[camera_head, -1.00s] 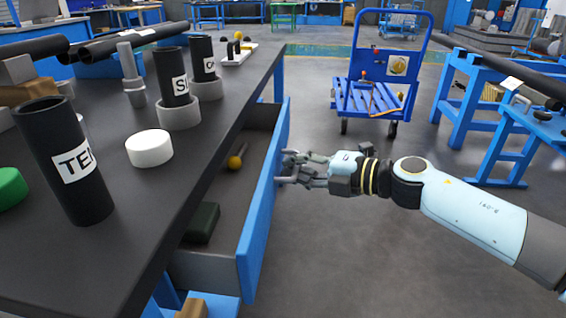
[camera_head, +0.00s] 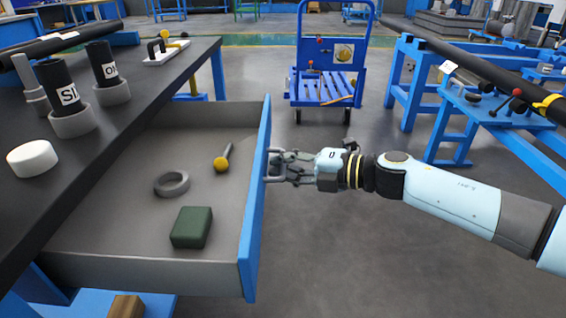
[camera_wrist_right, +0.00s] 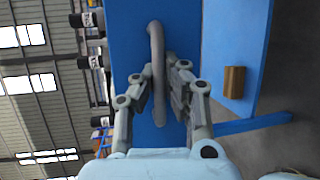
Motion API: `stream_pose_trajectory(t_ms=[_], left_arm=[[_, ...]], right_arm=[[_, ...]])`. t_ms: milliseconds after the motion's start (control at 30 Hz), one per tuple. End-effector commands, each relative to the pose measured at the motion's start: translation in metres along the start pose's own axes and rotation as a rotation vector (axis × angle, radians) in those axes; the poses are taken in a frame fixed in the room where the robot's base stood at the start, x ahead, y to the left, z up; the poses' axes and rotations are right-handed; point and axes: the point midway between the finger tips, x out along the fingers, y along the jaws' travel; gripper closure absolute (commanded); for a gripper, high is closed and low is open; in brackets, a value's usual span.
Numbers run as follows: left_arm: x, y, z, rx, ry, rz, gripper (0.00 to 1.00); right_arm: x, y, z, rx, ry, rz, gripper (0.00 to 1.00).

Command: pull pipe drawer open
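The drawer (camera_head: 120,270) under the dark-topped workbench stands far out, its blue front panel (camera_head: 256,200) facing right. A grey bar handle (camera_head: 268,163) is on that front. In the right wrist view the handle (camera_wrist_right: 156,45) crosses the blue panel (camera_wrist_right: 128,30). My right gripper (camera_head: 279,167) is at the handle; in the wrist view its fingers (camera_wrist_right: 160,88) are closed on both sides of the bar. Inside the drawer are a dark green block (camera_head: 192,228), a grey ring (camera_head: 172,184) and a yellow-ended tool (camera_head: 222,160). My left gripper is not in view.
The workbench top (camera_head: 120,130) carries a white disc (camera_head: 32,158) and labelled black tubes (camera_head: 58,88) in grey rings. A blue cart (camera_head: 325,88) stands behind. A blue rack (camera_head: 450,110) with a long pipe is at right. The floor right of the drawer is clear.

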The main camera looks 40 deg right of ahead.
Motion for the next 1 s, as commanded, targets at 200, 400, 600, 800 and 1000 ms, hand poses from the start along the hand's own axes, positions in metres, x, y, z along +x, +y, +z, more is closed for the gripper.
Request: stream_pose_trajectory(t_ms=[200, 400, 600, 800, 1000], left_arm=[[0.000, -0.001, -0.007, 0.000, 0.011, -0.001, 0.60], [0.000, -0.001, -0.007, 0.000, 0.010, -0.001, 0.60], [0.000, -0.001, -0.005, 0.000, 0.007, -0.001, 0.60], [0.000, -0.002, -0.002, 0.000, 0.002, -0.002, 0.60], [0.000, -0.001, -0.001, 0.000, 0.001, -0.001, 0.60]], right_arm=[[0.001, 0.002, 0.001, -0.004, 0.000, 0.003, 1.00], [0.001, 0.002, 0.001, -0.004, 0.000, 0.003, 0.88], [0.000, 0.001, 0.000, -0.002, 0.000, 0.002, 0.66], [0.000, 0.001, 0.000, -0.001, 0.000, 0.001, 0.66], [-0.015, -0.001, 0.000, -0.004, 0.001, -0.003, 0.66]])
